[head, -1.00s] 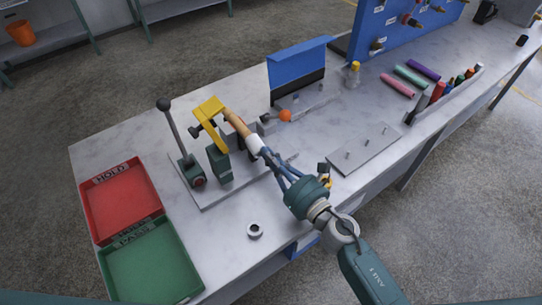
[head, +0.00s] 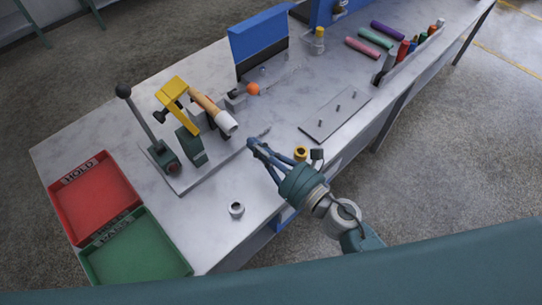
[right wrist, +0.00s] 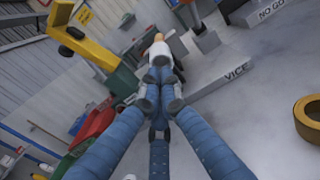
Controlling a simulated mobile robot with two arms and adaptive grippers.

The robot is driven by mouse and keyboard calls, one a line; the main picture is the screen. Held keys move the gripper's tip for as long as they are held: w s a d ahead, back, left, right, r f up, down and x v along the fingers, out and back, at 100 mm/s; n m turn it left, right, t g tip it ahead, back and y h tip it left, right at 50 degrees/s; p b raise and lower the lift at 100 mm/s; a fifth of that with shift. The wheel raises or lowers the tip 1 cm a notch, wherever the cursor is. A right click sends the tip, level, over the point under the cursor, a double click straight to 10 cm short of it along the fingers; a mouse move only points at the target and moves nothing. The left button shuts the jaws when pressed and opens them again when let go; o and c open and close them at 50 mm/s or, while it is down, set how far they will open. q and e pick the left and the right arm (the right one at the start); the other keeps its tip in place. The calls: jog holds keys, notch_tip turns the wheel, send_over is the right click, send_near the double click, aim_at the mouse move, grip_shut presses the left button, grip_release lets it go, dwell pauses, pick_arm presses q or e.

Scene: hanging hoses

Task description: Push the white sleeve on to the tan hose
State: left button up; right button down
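The tan hose (head: 206,104) is held in the bench fixture, under a yellow bracket, and slopes down to the right. The white sleeve (head: 228,124) sits on its lower right end, in line with it; how deep the hose goes inside is hidden. My right gripper (head: 252,143) is just below and right of the sleeve, with a small gap between them. In the right wrist view its fingers (right wrist: 160,75) come together at the tips, shut on nothing, and the white sleeve (right wrist: 159,53) shows just beyond them. My left gripper is not in view.
The yellow bracket (head: 174,91) and an upright lever (head: 140,118) stand left of the hose. A loose pale ring (head: 237,210) lies on the bench front. A yellow ring (head: 300,153) is near my right gripper. Red (head: 120,187) and green trays (head: 172,249) lie at left.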

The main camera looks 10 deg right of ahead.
jog(key=v, duration=0.8)
